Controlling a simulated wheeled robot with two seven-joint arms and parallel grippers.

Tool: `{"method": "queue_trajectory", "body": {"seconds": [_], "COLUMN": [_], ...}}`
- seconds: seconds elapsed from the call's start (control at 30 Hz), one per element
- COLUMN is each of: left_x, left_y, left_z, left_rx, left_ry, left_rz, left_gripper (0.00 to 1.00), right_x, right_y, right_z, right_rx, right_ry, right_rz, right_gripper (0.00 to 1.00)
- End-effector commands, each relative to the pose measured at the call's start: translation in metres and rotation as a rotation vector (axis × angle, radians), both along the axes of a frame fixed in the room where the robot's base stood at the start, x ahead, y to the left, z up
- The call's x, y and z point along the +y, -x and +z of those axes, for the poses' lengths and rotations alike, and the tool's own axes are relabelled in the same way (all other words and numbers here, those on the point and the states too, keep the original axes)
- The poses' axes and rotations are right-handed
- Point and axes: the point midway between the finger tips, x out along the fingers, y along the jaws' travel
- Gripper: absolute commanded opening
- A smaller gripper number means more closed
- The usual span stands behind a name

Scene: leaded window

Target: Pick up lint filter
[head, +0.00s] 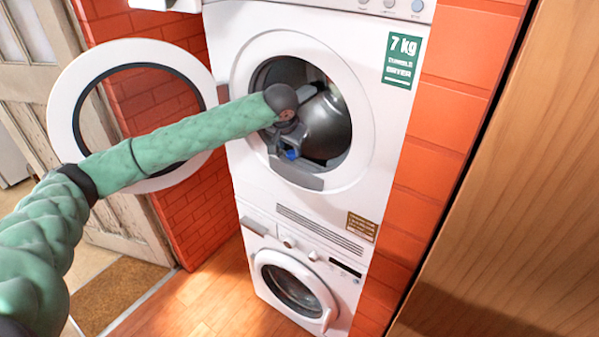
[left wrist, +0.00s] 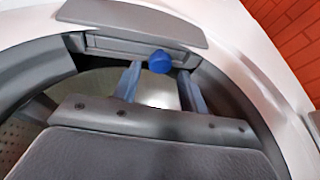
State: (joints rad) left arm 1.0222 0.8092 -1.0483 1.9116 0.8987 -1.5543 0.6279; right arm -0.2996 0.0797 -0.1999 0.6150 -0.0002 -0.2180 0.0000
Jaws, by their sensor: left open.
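The lint filter (left wrist: 110,44) appears as a grey bar with a blue round knob (left wrist: 159,62), set in the dryer opening's rim in the left wrist view. In the head view the blue knob (head: 291,155) shows at the lower part of the opening; the rest of the filter is mostly hidden by my gripper. My left gripper (left wrist: 159,72) is open, one finger on each side of the knob, with visible gaps to it. In the head view my left gripper (head: 287,143) is inside the dryer's mouth. My right gripper is out of view.
The white dryer (head: 365,190) stands above a washing machine (head: 295,290). Its round door (head: 65,110) is swung open to the left, behind my left arm. A grey panel (head: 297,174) lies at the opening's lower rim. A wooden panel (head: 510,200) stands at the right.

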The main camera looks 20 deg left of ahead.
Motion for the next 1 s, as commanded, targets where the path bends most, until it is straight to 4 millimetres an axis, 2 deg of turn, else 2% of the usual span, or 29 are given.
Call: {"method": "queue_trajectory", "body": {"seconds": [0.03, 0.2, 0.4, 0.6, 0.63, 0.83, 1.0], "left_x": [0.001, 0.002, 0.002, 0.002, 0.002, 0.002, 0.002], "left_y": [-0.001, -0.008, -0.012, -0.012, -0.012, -0.012, -0.012], "left_z": [0.000, -0.019, -0.031, -0.032, -0.032, -0.032, -0.031], "left_rx": [0.003, 0.002, 0.000, 0.000, 0.000, 0.000, -0.001], "left_ry": [-0.002, 0.000, -0.001, -0.001, -0.001, -0.001, -0.001], "left_rz": [0.001, 0.001, 0.000, 0.000, 0.000, 0.000, 0.000], "left_gripper": [0.43, 0.43, 0.43, 0.43, 0.41, 0.01, 0.00], "right_x": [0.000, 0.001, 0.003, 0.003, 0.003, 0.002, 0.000], "right_y": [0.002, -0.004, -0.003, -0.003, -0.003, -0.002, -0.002], "right_z": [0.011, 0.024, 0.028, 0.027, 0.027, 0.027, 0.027], "right_rx": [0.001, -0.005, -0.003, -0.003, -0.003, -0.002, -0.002], "right_ry": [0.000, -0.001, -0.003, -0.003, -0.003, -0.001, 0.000], "right_rz": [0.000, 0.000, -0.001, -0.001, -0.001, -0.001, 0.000], "right_gripper": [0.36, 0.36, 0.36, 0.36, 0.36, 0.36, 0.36]}}
